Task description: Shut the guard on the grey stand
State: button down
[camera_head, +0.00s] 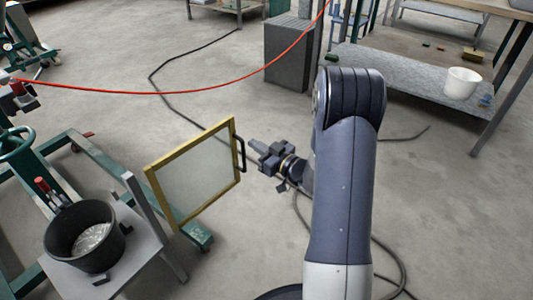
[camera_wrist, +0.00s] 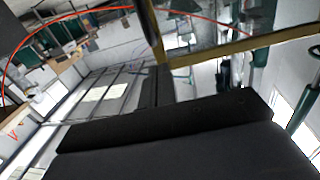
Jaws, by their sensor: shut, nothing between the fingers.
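The guard (camera_head: 196,176) is a clear panel in a yellow frame, standing upright and swung out to the right of the grey stand (camera_head: 152,243). Its left edge is by the stand's upright post. A black handle (camera_head: 241,154) is on its right edge. My gripper (camera_head: 259,152) is shut and empty, just right of the handle; I cannot tell whether they touch. In the wrist view the yellow frame (camera_wrist: 245,46) crosses the upper right, close beyond the dark gripper (camera_wrist: 160,88).
A black bucket (camera_head: 84,238) stands on the grey stand, beside green framework (camera_head: 90,150). A red hose (camera_head: 180,92) hangs across the back. A dark cable lies on the floor. A grey block (camera_head: 290,55) and a bench with a white bucket (camera_head: 462,82) are behind.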

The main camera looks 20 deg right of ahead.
aim_at(233, 130)
jog(key=b+x, duration=0.1)
jog(key=x, duration=0.6)
jog(key=shift+w+a+f+b, duration=0.1)
jog(key=shift+w+b, duration=0.05)
jog(key=shift+b, duration=0.15)
jog(key=shift+w, duration=0.2)
